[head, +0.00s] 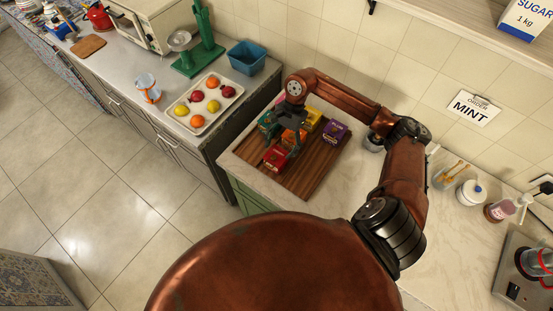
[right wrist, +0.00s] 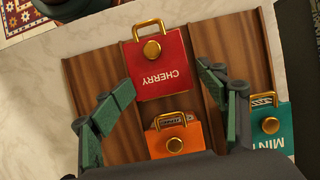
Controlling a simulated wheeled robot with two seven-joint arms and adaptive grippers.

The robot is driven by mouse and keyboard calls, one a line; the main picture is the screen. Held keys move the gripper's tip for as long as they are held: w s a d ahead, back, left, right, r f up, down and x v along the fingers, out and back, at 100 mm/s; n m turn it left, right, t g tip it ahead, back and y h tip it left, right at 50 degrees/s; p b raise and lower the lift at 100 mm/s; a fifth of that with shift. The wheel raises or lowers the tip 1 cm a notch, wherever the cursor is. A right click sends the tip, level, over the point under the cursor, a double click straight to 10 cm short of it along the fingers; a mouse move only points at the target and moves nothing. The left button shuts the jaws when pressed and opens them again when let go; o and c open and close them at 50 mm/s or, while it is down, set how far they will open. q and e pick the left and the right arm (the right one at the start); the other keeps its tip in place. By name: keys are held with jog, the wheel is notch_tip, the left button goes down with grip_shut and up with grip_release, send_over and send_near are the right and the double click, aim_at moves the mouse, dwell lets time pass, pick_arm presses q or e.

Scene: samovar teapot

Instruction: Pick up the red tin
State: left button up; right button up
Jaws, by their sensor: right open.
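The red tin is a small box with a gold handle and knob, marked CHERRY in the right wrist view (right wrist: 160,68). In the head view the red tin (head: 274,158) stands near the front-left part of the dark wooden board (head: 312,178). My right gripper (head: 283,141) is over the tins, just behind the red tin. In the right wrist view its open green fingers (right wrist: 168,82) spread to either side of the red tin's near part. No grip on the tin shows. My left gripper is not in view.
An orange tin (right wrist: 178,138) sits between the fingers' bases, with a teal MINT tin (right wrist: 285,128) to the right. A yellow tin (head: 315,116) and a purple tin (head: 334,130) stand on the board. Bare counter (head: 338,206) lies right of the board.

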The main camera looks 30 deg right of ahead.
aim_at(278, 154)
jog(key=o, duration=0.3)
jog(key=x, duration=0.2)
jog(key=p+x, duration=0.1)
jog(key=x, duration=0.2)
jog(key=shift+a+r, duration=0.1)
jog(key=shift+a, duration=0.2)
jog(key=shift+f, duration=0.35)
jog(key=shift+s, duration=0.1)
jog(key=shift+c, duration=1)
jog(key=c, duration=1.3)
jog(key=shift+r, duration=0.15)
